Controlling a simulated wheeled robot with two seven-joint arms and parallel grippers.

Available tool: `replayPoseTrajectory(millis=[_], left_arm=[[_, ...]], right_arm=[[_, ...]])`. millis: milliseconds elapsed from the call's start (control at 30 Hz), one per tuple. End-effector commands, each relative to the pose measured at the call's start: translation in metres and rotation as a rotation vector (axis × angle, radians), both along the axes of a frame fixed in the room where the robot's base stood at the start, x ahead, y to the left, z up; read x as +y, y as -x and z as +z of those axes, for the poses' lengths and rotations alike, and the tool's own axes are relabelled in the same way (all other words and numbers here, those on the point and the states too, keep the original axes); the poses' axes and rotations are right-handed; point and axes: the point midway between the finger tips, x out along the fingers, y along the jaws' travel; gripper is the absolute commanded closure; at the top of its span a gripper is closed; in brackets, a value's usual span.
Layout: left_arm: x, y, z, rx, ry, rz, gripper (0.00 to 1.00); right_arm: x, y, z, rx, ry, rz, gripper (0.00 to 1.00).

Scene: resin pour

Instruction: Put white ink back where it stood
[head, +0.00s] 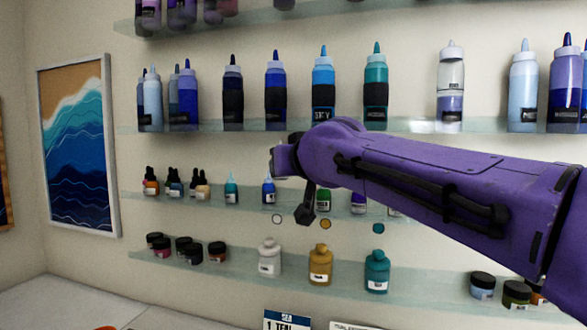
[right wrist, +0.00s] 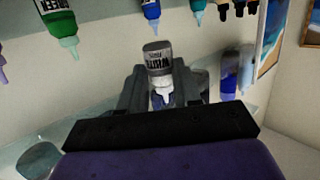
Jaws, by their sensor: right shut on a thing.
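The white ink (right wrist: 158,62) is a small bottle with a grey label and a white nozzle cap. It shows in the right wrist view, where the picture is upside down, so the bottle is upright like its neighbours. My right gripper (right wrist: 160,85) is shut on it, with a finger on each side. In the head view my right gripper (head: 298,192) is at the shelf of small bottles, between a blue bottle (head: 268,191) and a green bottle (head: 323,199). The white ink is hidden there by the gripper and arm. My left gripper is not in view.
On the same glass shelf stand a teal bottle (head: 231,189), dark-capped droppers (head: 174,184) and a purple bottle (head: 358,203). Large squeeze bottles (head: 275,92) stand on the shelf above. Jars and squat bottles (head: 320,266) stand on the shelf below.

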Motion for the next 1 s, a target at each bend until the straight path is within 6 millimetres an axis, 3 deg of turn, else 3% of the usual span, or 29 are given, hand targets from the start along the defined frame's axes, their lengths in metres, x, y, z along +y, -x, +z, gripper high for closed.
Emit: replayPoseTrajectory(millis=[100, 267, 333, 700, 1000], left_arm=[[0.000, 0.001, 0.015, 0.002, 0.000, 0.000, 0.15], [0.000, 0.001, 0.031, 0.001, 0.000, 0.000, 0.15], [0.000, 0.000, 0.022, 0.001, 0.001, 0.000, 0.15], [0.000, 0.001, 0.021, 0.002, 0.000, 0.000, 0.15], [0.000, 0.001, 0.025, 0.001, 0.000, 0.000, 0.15]], right_arm=[[-0.009, -0.030, 0.000, 0.006, -0.001, 0.000, 0.97], [-0.019, -0.060, -0.001, 0.006, 0.000, 0.000, 0.97], [-0.018, -0.059, -0.019, 0.004, 0.005, 0.002, 0.97], [-0.019, -0.059, -0.070, 0.005, 0.005, 0.001, 0.97], [-0.020, -0.062, -0.075, 0.003, 0.001, 0.002, 1.00]])
